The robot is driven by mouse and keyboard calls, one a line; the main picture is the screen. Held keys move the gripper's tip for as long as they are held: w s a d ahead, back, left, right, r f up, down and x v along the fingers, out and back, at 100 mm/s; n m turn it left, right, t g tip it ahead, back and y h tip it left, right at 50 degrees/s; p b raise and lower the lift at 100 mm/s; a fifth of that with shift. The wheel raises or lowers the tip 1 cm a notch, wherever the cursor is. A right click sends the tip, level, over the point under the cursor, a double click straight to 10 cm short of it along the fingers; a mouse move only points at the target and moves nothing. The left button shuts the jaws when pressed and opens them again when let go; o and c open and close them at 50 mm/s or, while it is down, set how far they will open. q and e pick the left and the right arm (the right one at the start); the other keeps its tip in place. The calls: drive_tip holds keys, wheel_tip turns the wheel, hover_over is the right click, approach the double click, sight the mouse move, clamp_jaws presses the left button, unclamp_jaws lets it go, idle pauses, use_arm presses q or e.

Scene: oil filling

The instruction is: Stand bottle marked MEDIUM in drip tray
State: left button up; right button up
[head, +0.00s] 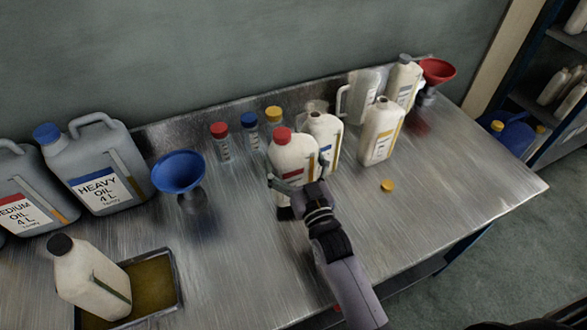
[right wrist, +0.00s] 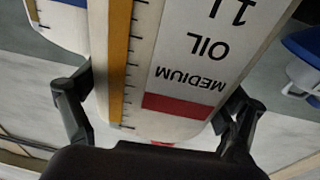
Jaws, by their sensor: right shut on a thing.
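The bottle marked MEDIUM (head: 293,155) is white with a red cap, upright at the middle of the bench. In the right wrist view its label (right wrist: 190,78) reads MEDIUM OIL upside down, with a red band and an orange level strip. My right gripper (head: 298,186) is shut on it, one finger on each side; the fingers also show in the right wrist view (right wrist: 157,108). I cannot tell whether its base touches the bench. The drip tray (head: 178,293) is at the lower left with brownish oil inside. My left gripper is out of view.
Large grey cans (head: 100,165) and a blue funnel (head: 180,172) stand at left. White bottles (head: 382,132), an orange cap (head: 387,186) and a red funnel (head: 437,72) are at right. Small capped vials (head: 222,148) stand behind. The bench between funnel and gripper is clear.

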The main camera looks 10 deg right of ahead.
sight(298, 181)
drive_tip(key=shift+f, duration=1.75)
drive_tip(key=o, duration=1.7)
drive_tip(key=shift+s+f, duration=0.1)
drive_tip(key=shift+f, duration=0.1)
